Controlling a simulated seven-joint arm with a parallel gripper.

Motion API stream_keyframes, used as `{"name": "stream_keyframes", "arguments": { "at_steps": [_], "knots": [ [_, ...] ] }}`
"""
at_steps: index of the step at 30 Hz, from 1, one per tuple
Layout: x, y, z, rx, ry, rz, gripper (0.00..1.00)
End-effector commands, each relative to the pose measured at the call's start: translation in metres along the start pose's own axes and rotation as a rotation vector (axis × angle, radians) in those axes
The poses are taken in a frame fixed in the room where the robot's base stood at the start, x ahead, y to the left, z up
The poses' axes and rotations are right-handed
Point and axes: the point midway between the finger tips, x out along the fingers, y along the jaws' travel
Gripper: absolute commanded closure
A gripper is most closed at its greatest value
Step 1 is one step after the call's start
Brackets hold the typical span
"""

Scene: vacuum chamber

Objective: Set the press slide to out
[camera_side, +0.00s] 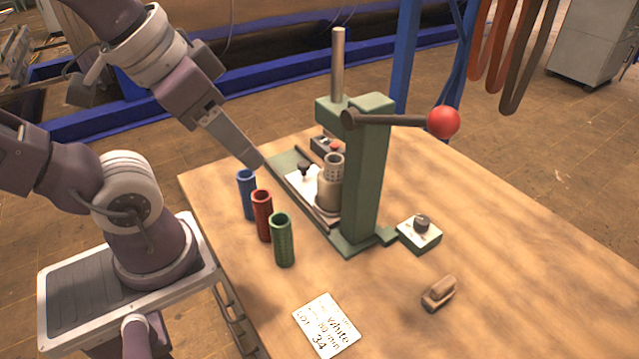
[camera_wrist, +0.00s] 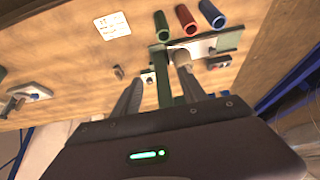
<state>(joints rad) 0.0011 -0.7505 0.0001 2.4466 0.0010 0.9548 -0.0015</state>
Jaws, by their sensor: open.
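The green press (camera_side: 367,180) stands on the wooden table, with a lever ending in a red ball (camera_side: 443,122). Its pale metal slide (camera_side: 300,184) lies on the green base and carries a small black knob (camera_side: 304,167). A beige-grey cylindrical holder (camera_side: 329,194) stands at the slide's inner end, beside the column. The slide also shows in the wrist view (camera_wrist: 199,47), partly hidden by the holder. My gripper (camera_side: 261,165) is left of the slide's knob, above the base's far left edge, and touches nothing that I can see. Its two fingers (camera_wrist: 161,75) are apart and empty in the wrist view.
Blue (camera_side: 247,194), red (camera_side: 262,215) and green (camera_side: 283,239) sleeves stand left of the press. A printed card (camera_side: 327,326), a dial box (camera_side: 420,232) and a small tan block (camera_side: 439,293) lie nearer. The table's right side is clear.

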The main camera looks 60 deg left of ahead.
Motion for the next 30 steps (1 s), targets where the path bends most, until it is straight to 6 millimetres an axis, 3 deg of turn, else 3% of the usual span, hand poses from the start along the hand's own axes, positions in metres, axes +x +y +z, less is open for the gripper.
{"name": "stream_keyframes", "arguments": {
  "at_steps": [3,8,12,18,24,30],
  "knots": [
    [-0.038,0.0,-0.022,0.0,0.01,0.0,0.5],
    [-0.033,-0.024,-0.079,0.176,-0.12,-0.041,0.5],
    [-0.021,-0.052,-0.124,0.323,-0.221,-0.035,0.5],
    [0.005,-0.1,-0.17,0.5,-0.336,0.017,0.5],
    [0.035,-0.149,-0.195,0.638,-0.415,0.095,0.5],
    [0.065,-0.194,-0.205,0.746,-0.462,0.179,0.5]
  ]
}}
